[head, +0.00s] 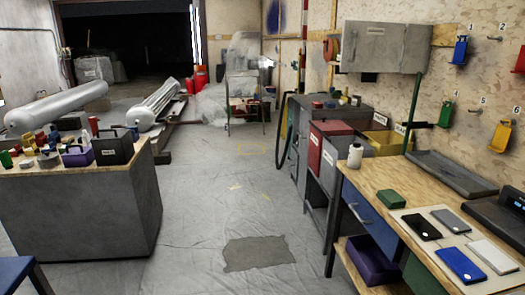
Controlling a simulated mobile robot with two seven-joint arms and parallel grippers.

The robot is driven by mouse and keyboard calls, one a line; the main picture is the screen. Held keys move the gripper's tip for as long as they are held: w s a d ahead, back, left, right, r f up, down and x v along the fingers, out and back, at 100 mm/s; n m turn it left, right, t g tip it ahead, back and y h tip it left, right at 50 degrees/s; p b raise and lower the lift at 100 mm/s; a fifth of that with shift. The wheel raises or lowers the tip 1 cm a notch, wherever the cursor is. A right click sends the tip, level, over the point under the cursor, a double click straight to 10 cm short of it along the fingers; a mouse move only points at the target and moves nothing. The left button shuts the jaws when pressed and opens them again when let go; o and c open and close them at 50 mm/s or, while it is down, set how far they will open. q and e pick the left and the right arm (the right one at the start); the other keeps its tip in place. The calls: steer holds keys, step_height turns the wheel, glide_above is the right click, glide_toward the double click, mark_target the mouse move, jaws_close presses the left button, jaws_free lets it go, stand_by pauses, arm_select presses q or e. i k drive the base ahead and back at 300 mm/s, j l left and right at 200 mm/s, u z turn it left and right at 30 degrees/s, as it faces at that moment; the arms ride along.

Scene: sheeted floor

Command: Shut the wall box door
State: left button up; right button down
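A grey metal wall box (385,48) is mounted on the chipboard wall at the upper right in the head view. Its left, larger panel carries a small pale label near the top, and a vertical edge divides it from a narrower panel on the right. I cannot tell from this view how far the door stands open. A small dark part shows under its lower edge. Neither of my grippers is in view, and nothing of mine touches the box.
A grey bench (345,104) with a red box stands below the wall box. A wooden workbench (375,190) with phones is at the right.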

mark_target(366, 46)
steer(key=i+u, duration=0.15)
steer(key=i, duration=1.05)
steer(key=i+z, duration=0.25)
steer(key=i, duration=0.3)
steer(key=i+j+z, duration=0.25)
steer(key=i, duration=0.25)
